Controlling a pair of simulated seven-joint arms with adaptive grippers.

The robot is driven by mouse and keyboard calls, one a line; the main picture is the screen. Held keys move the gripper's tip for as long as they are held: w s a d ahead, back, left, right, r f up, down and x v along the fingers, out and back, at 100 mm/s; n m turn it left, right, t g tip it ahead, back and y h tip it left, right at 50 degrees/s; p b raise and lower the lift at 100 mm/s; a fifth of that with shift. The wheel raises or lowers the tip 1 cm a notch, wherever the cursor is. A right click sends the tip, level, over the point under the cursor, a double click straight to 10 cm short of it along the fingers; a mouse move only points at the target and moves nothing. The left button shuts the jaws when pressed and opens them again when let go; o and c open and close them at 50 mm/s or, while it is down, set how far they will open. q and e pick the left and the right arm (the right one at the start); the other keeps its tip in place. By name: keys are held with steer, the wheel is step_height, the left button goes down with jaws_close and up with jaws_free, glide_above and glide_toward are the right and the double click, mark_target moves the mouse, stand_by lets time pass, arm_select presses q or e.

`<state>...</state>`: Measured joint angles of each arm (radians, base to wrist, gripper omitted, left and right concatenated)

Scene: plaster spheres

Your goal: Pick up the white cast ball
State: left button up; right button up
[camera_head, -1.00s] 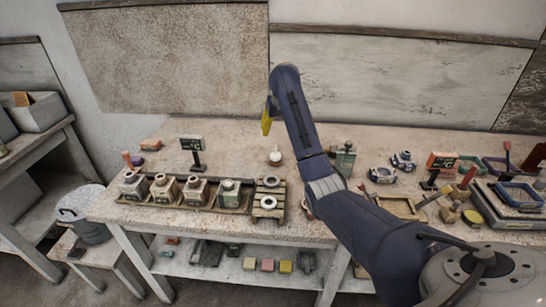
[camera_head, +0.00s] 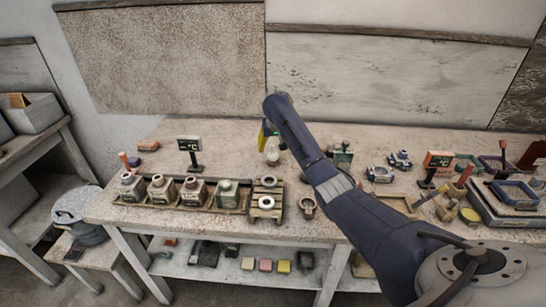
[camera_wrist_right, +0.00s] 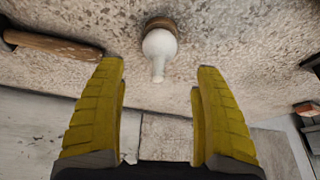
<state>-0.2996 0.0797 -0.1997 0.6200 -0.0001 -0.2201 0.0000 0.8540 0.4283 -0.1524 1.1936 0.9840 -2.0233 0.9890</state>
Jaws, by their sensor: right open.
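The white cast ball (camera_head: 272,155) stands on the worktable just below my right gripper (camera_head: 268,132) in the head view. In the right wrist view the white ball (camera_wrist_right: 159,45) shows a narrow neck pointing toward the gripper and a brown ring-like base behind it. My right gripper (camera_wrist_right: 160,95) has two yellow ribbed fingers spread wide apart. The ball lies beyond the fingertips, roughly centred between them, and nothing is between the fingers. In the head view the arm hides most of the gripper. My left gripper is not in view.
A rack of several square bottles (camera_head: 192,190) stands at the table's front left, beside a small wooden pallet with rings (camera_head: 266,201). A small sign on a stand (camera_head: 190,150) is left of the ball. A brown rod (camera_wrist_right: 52,45) lies near the left finger.

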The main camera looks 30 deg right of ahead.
mark_target(273, 152)
steer(key=shift+x, duration=3.05)
steer(key=shift+d, duration=0.15)
steer(key=c, duration=1.3)
